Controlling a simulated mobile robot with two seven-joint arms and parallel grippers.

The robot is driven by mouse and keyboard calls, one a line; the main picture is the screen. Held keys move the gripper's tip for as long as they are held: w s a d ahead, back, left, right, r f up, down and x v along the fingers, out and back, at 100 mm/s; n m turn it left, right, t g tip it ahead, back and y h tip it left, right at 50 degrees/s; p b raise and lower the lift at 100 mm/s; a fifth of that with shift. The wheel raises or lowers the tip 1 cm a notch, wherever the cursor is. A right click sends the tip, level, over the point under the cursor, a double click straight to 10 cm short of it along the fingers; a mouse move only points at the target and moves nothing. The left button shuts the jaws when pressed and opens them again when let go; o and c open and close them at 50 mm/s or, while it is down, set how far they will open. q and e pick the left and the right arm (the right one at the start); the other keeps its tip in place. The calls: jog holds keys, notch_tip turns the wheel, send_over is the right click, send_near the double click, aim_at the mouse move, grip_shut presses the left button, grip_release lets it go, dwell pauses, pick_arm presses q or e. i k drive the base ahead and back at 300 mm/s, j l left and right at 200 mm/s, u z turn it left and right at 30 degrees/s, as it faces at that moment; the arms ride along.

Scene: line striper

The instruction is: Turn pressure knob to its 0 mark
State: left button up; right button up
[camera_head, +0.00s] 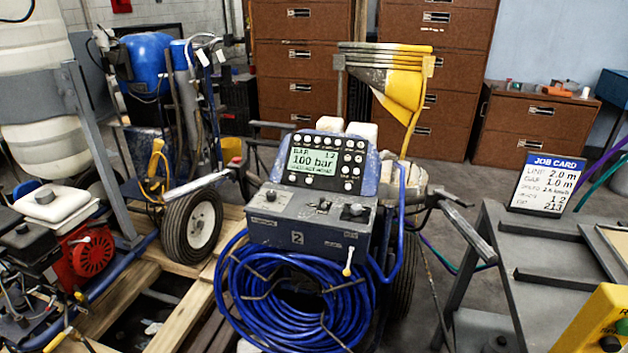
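The line striper's blue-grey control box (290,232) stands in the middle of the view, facing me. Its sloped top carries a dark knob at the left (271,196), a small control in the middle (323,205) and a larger dark knob at the right (356,209). Their labels and marks are too small to read, so I cannot tell which is the pressure knob or where it points. The display (313,160) above reads "BAR" and "100 bar". Neither of my grippers is in view.
A coiled blue hose (295,295) hangs below the box, with a yellow-handled valve (348,262) above it. A grey metal bench (500,250) with a job card (547,184) stands at right.

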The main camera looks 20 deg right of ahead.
aim_at(271, 195)
jog(key=i+z, duration=0.2)
jog(key=z, duration=0.15)
jog(key=i+j+z, duration=0.1)
jog(key=z, duration=0.25)
jog(key=i+j+z, duration=0.15)
jog(key=z, duration=0.2)
jog(key=i, duration=0.1)
